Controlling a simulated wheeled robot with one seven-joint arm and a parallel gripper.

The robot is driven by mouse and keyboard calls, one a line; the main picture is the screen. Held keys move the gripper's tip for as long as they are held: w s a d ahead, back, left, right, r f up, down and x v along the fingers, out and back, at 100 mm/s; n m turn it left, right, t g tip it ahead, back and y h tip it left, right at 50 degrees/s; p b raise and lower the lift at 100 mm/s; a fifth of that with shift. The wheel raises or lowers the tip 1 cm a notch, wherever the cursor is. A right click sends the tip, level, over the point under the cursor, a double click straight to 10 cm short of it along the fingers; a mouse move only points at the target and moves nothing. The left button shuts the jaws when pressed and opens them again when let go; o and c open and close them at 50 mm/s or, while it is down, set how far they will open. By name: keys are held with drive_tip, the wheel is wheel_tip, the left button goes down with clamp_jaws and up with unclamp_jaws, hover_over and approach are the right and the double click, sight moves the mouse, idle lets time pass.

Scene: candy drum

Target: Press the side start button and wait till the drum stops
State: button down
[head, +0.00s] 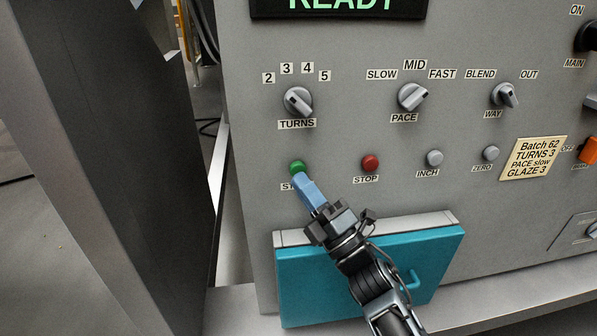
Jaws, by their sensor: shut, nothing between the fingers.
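The green start button (297,167) is on the grey control panel, below the TURNS knob, with its label partly hidden behind my gripper. My gripper (302,178) is shut and empty, its blue fingertips at the lower edge of the button. I cannot tell whether they touch it or stop just short. The display (340,6) at the top reads READY in green. The drum is not in view.
A red STOP button (370,162) and grey INCH (434,158) and ZERO (491,153) buttons sit to the right. TURNS (298,101), PACE (412,96) and WAY (505,95) knobs are above.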

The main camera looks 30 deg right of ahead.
drive_tip(key=shift+w, duration=0.3)
